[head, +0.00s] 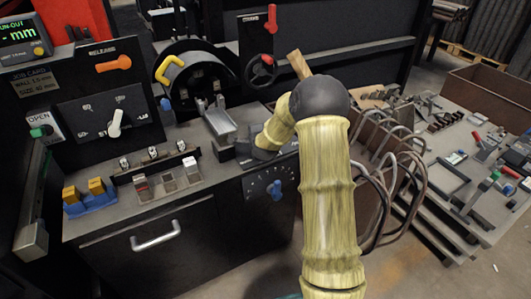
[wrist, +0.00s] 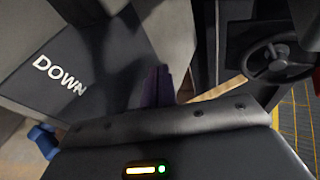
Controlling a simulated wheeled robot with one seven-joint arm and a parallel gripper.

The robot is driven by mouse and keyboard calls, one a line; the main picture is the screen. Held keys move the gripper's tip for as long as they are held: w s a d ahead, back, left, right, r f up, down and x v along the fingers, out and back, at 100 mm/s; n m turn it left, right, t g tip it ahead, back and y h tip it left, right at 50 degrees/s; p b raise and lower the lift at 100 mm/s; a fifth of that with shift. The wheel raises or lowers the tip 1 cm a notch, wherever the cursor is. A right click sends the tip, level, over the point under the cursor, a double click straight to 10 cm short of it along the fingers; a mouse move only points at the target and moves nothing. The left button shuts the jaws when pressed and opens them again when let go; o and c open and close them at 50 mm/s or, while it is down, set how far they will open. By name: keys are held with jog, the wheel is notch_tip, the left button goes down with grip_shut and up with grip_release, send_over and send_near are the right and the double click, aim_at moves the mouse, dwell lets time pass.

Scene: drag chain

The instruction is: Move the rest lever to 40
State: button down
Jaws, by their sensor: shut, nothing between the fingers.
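No label that I can read names the rest lever. A blue knob-like lever (head: 276,190) sits on a dark front panel with a ring of small marks, too small to read. A white pointer lever (head: 115,123) stands on a black plate with a number scale at the left, tilted slightly right of upright. My gripper (head: 257,149) is low over the bench top, above and left of the blue lever, mostly hidden by my arm. In the wrist view its dark fingers (wrist: 163,86) are shut and empty, and a blue part (wrist: 43,140) shows at the lower left.
An orange lever (head: 113,64), a yellow handle (head: 170,68), a red lever (head: 271,19) and a black handwheel (head: 261,70) stand behind. A metal trough (head: 219,123) is left of my gripper. A wooden stick (head: 298,64) rises behind my arm. Bent hoses (head: 400,165) hang at right.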

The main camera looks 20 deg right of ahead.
jog(key=shift+w+d, duration=0.2)
jog(key=shift+w, duration=0.1)
dwell(0.4)
jog(key=p+v, duration=0.1)
jog(key=v, duration=1.6)
jog(key=shift+s+a+r, duration=0.1)
jog(key=shift+s+a, duration=0.05)
jog(key=s+a+f+n+g, duration=0.1)
jog(key=s+a+n+g, duration=0.1)
jog(key=s+n, duration=0.4)
jog(key=s+a+f+n+g+y, duration=0.1)
jog(key=s+a+n+g, duration=0.2)
jog(key=s+n, duration=0.4)
jog(key=s+a+f+n+g, duration=0.1)
jog(key=s+n+g, duration=0.3)
jog(key=s, duration=0.5)
jog(key=shift+s+a+n, duration=0.35)
jog(key=shift+a+n, duration=0.4)
jog(key=shift+n, duration=0.45)
